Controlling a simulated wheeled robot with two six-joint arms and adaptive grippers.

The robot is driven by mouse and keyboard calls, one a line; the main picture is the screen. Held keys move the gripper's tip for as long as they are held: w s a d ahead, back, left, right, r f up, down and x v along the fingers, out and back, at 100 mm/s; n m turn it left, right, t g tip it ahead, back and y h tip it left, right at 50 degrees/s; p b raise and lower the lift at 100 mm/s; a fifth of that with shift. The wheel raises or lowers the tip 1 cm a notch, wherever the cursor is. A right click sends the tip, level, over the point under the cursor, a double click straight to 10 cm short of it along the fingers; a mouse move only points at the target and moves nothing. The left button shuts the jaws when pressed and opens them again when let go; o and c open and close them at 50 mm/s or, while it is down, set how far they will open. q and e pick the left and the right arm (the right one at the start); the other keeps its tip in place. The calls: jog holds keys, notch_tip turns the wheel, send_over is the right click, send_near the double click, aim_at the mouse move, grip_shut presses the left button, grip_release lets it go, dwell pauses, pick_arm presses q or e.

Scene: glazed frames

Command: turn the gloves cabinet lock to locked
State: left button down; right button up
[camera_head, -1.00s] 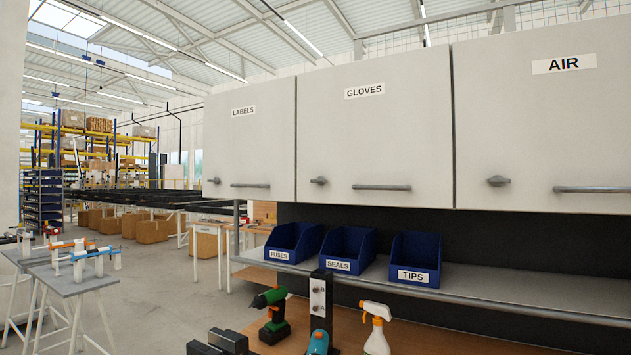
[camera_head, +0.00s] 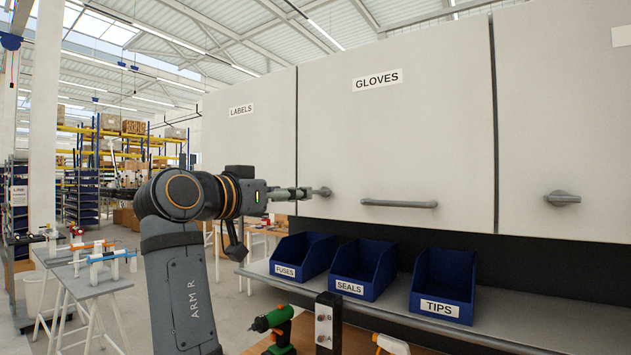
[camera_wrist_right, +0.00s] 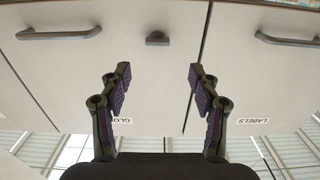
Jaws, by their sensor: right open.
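The gloves cabinet door (camera_head: 395,130) is shut, with its GLOVES label near the top and a bar handle (camera_head: 399,204) low down. Its small grey lock knob (camera_head: 322,191) sits at the door's lower left corner and looks horizontal. My right gripper (camera_head: 298,193) reaches in from the left, its fingers just left of the knob. In the right wrist view, which is upside down, my right gripper (camera_wrist_right: 160,70) is open and empty. There the lock knob (camera_wrist_right: 157,38) lies ahead, between the fingertips' lines and apart from them. My left gripper is not in view.
The LABELS cabinet (camera_head: 248,130) adjoins on the left; another cabinet with its own knob (camera_head: 562,198) is on the right. Below, a shelf (camera_head: 385,300) holds blue bins marked FUSES, SEALS and TIPS (camera_head: 443,285). A drill (camera_head: 273,325) stands lower on the bench.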

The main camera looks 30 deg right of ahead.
aim_at(315, 191)
jog(key=p+x, duration=0.3)
jog(key=x, duration=0.1)
jog(key=p+x, duration=0.3)
jog(key=x, duration=0.2)
jog(key=shift+s+d, duration=0.1)
jog(key=shift+d, duration=0.25)
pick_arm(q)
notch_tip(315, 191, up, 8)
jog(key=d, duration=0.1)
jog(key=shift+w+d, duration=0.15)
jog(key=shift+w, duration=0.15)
pick_arm(e)
jog(key=shift+a+r, duration=0.1)
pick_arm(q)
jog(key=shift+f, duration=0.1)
pick_arm(e)
jog(key=c, duration=1.2)
